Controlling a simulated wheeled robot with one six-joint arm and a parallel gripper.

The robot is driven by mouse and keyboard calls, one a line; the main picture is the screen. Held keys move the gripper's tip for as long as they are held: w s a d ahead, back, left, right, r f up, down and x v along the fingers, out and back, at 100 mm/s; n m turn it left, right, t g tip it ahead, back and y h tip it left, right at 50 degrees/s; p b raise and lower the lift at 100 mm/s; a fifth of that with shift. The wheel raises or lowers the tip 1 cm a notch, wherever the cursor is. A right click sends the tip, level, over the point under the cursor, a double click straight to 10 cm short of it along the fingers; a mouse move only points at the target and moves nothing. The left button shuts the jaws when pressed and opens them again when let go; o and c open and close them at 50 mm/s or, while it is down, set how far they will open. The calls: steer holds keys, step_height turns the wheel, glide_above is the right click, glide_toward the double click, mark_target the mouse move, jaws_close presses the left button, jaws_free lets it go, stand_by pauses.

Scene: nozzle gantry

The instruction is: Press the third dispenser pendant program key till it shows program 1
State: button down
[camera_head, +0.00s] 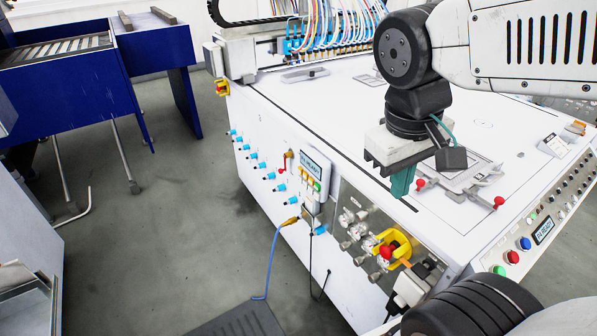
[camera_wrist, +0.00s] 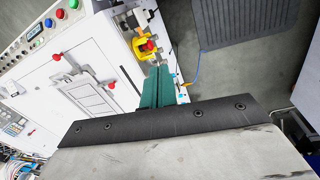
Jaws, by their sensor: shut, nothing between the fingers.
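The pendant (camera_head: 311,172) is a small grey box on the front side of the white machine, with a display (camera_head: 312,161) at its top and several coloured keys below it. The display's characters are too small to read surely. My gripper (camera_head: 402,190) points down above the machine's front edge, to the right of the pendant and apart from it. Its teal fingers are together and empty, and they also show in the wrist view (camera_wrist: 154,90). The pendant cannot be made out clearly in the wrist view.
A yellow and red emergency stop (camera_head: 391,249) and valve fittings (camera_head: 355,228) stick out right of the pendant. Blue fittings (camera_head: 262,165) line the front to its left. A blue cable (camera_head: 270,262) hangs to the floor. A fixture with red-knobbed clamps (camera_head: 462,182) lies on the machine top.

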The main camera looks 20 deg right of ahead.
mark_target(300, 170)
steer(key=w+d+f+n+h, duration=0.2)
steer(key=w+n+h, duration=0.15)
steer(key=w, duration=0.55)
steer(key=w+d+f+n+t+h, duration=0.1)
steer(key=w+f+n+h, duration=0.2)
steer(key=w, duration=0.5)
steer(key=w+d+f+n+h, duration=0.2)
steer(key=w+h, duration=0.3)
steer(key=w, duration=0.4)
steer(key=w+a+f+n+t+y, duration=0.2)
steer(key=w+a+f+n+t, duration=0.4)
steer(key=f, duration=0.6)
steer(key=w+a+f+n+t+y, duration=0.2)
steer(key=w+a+f+n+t, duration=0.4)
steer(key=w+a+f, duration=0.4)
step_height(300, 170, down, 3)
steer(key=shift+w+f+n, duration=0.1)
steer(key=shift+w+n, duration=0.15)
steer(key=shift+n, duration=0.2)
steer(key=w+d, duration=0.1)
steer(key=d, duration=0.7)
steer(key=shift+w+d, duration=0.3)
steer(key=shift+d, duration=0.1)
